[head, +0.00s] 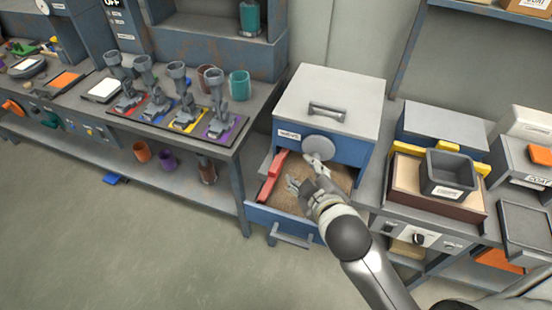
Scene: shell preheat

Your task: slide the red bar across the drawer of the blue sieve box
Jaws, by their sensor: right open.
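The blue sieve box (358,151) has a grey-white lid with a handle and a label on its front. Its drawer (305,231) is pulled out toward me and holds brown, sand-like material (288,201). The red bar (271,180) lies along the left side of the drawer, running from the box front toward the drawer's front. My right gripper (305,173) is over the drawer, to the right of the red bar, open with its fingers spread. It appears empty and apart from the bar. My arm hides the drawer's right front part. My left gripper is out of view.
A bench on the left holds several grey tools on coloured mats (185,118) and cups (239,86). To the right, a grey bin (449,175) sits in a wooden box with yellow pieces around it. The floor in front of the drawer is clear.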

